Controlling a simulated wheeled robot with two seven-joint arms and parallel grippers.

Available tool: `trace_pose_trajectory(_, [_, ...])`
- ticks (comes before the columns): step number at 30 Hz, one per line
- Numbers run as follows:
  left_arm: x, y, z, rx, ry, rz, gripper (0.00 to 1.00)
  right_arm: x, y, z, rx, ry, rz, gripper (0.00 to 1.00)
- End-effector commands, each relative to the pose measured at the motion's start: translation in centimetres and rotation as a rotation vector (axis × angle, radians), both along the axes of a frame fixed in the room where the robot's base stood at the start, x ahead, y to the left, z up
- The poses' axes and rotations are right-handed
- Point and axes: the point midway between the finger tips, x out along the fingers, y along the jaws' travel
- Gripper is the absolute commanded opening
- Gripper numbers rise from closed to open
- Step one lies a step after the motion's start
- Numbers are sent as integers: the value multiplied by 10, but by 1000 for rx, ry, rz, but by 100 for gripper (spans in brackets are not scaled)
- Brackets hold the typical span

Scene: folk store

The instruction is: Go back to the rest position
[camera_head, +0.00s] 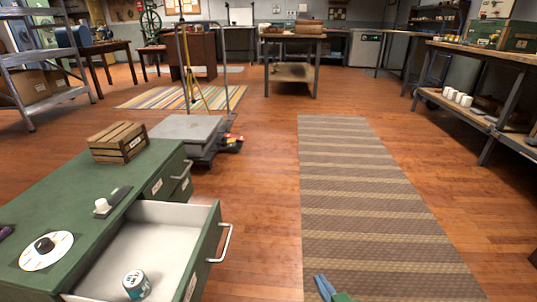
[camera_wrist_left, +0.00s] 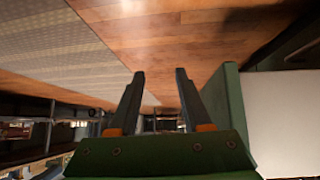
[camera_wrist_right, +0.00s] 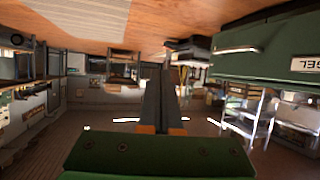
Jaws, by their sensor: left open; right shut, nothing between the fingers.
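My right gripper (camera_head: 322,284) shows at the bottom edge of the head view, low over the striped runner. In the right wrist view its fingers (camera_wrist_right: 168,72) are together with nothing between them. My left gripper (camera_wrist_left: 159,74) is outside the head view. In the left wrist view its two dark fingers stand apart with an empty gap. A green panel and a pale surface (camera_wrist_left: 285,115), which look like the open drawer, lie at the right of that view, close beside the gripper.
A green cabinet (camera_head: 62,218) stands at the left with its drawer (camera_head: 208,252) pulled out, a small jar (camera_head: 136,284) inside. A wooden crate (camera_head: 118,142) sits on top. A platform cart (camera_head: 187,128) stands behind. The striped runner (camera_head: 365,190) is clear; a workbench (camera_head: 495,85) lines the right.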

Motion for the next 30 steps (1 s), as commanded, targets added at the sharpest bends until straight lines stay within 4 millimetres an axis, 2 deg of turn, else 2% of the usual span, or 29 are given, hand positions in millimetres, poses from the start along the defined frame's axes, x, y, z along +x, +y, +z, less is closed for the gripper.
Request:
trace_pose_trajectory(1, [-20,5,19,25,88,-8,48,-26,-7,-18,-30,169,-11,0])
trace_pose_trajectory(3, [-48,11,22,60,212,-18,48,-67,-18,-56,-68,389,-23,0])
trace_pose_trajectory(4, [-58,14,25,73,258,-21,48,-86,-23,-69,-82,472,-29,0])
trace_pose_trajectory(6, [-83,21,32,103,362,-26,48,-131,-32,-91,-114,660,-37,0])
trace_pose_trajectory(8, [-104,26,40,127,445,-29,48,-170,-40,-103,-139,808,-44,0])
trace_pose_trajectory(9, [-117,30,46,143,498,-31,48,-197,-45,-108,-155,903,-49,0])
trace_pose_trajectory(11, [-123,30,71,146,519,-34,48,-201,-46,-83,-160,919,-48,0])
trace_pose_trajectory(17, [-148,34,118,155,558,-44,48,-224,-49,-33,-172,950,-39,0])
trace_pose_trajectory(20, [-170,37,154,161,581,-52,48,-246,-52,3,-181,972,-32,0])
trace_pose_trajectory(24, [-212,44,211,171,616,-64,48,-288,-59,60,-194,1006,-21,0])
trace_pose_trajectory(27, [-238,49,238,177,634,-72,48,-314,-64,87,-203,1024,-14,0])
trace_pose_trajectory(30, [-254,53,250,180,643,-77,48,-330,-68,99,-208,1032,-10,0])
